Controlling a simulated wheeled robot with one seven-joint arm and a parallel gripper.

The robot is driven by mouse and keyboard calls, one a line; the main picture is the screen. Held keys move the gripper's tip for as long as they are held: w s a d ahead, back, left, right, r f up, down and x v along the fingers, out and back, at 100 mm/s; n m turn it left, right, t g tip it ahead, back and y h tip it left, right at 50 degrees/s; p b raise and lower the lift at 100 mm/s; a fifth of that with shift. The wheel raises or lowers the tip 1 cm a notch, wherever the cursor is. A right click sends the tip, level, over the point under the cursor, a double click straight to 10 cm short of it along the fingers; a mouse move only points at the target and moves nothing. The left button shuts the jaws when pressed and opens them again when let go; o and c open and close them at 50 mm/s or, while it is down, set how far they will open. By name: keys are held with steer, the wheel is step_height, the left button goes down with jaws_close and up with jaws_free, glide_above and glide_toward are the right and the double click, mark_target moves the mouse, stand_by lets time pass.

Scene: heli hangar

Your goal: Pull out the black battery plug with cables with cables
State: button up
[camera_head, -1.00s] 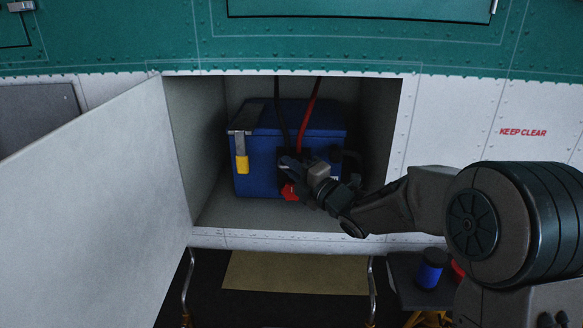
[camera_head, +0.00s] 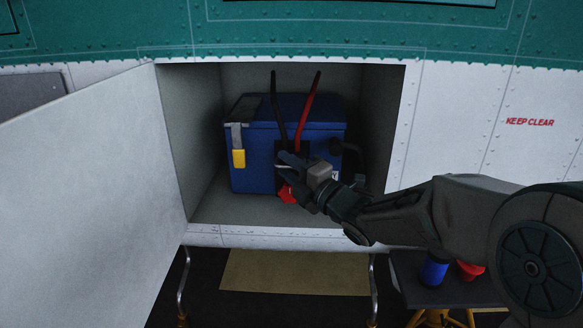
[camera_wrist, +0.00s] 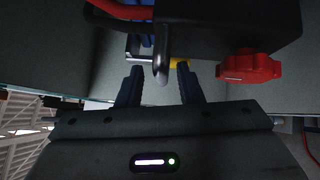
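The black battery plug (camera_wrist: 225,25) shows large at the top of the wrist view, with a red knob (camera_wrist: 250,68) on its right and a grey handle-like piece (camera_wrist: 162,65) pointing down from it. In the head view the black cable (camera_head: 276,105) and red cable (camera_head: 305,110) rise from the plug area at the front of the blue battery (camera_head: 255,165). My gripper (camera_head: 287,166) is in front of the battery and hides much of the plug. In the wrist view its two fingers (camera_wrist: 160,84) are apart, with the grey piece's end between their tips and gaps visible on both sides.
The battery stands inside an open compartment (camera_head: 190,120) whose door (camera_head: 80,190) is swung out at left. A yellow-tipped latch (camera_head: 238,158) hangs on the battery. Below right, a dark stand (camera_head: 440,290) holds a blue can (camera_head: 433,272) and a red object (camera_head: 469,270).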

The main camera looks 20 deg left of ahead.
steer(key=v, duration=1.3)
steer(key=shift+d+f, duration=0.15)
steer(key=shift+d, duration=0.15)
steer(key=shift+s, duration=0.1)
